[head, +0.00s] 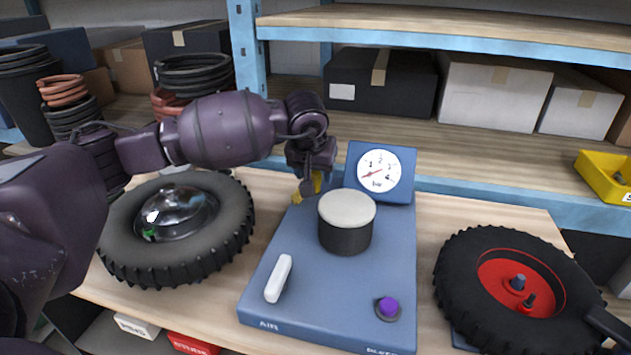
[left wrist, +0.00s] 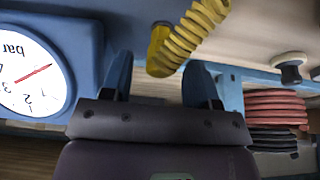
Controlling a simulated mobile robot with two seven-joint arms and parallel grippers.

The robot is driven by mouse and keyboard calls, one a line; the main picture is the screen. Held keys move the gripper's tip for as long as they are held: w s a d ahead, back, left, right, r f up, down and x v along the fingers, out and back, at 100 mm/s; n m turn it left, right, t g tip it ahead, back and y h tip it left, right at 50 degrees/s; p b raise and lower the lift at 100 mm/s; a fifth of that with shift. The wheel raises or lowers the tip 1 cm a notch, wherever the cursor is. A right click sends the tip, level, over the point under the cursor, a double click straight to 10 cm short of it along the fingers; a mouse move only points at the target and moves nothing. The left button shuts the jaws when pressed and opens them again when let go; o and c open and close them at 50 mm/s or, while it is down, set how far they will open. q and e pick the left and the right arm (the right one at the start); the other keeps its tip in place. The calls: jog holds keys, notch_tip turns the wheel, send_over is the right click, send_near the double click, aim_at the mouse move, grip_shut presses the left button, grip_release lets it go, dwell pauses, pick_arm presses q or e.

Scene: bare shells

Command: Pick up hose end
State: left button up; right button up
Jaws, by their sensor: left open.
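The yellow hose end (head: 309,186) is at the back left of the blue air panel, mostly hidden behind my left gripper (head: 306,188). In the left wrist view the yellow hose end (left wrist: 157,52) joins a coiled yellow hose (left wrist: 196,32). There my left gripper (left wrist: 158,68) is open, with one dark finger on either side of the hose end's line. The hose end shows at or just beyond the fingertips; I cannot tell whether it is between them or touching.
The blue panel (head: 300,290) bears a gauge (head: 379,171), a white-topped black cylinder (head: 346,222), a white handle (head: 278,279) and a purple knob (head: 388,307). A tyre with a shiny hub (head: 120,250) lies left, a red-hubbed wheel (head: 460,280) right. Boxed shelves stand behind.

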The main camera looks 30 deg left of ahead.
aim_at(316, 172)
pick_arm(q)
jog(key=shift+x, duration=1.2)
jog(key=shift+c, duration=0.2)
grip_shut()
jog(key=shift+r, duration=0.1)
notch_tip(316, 172, up, 20)
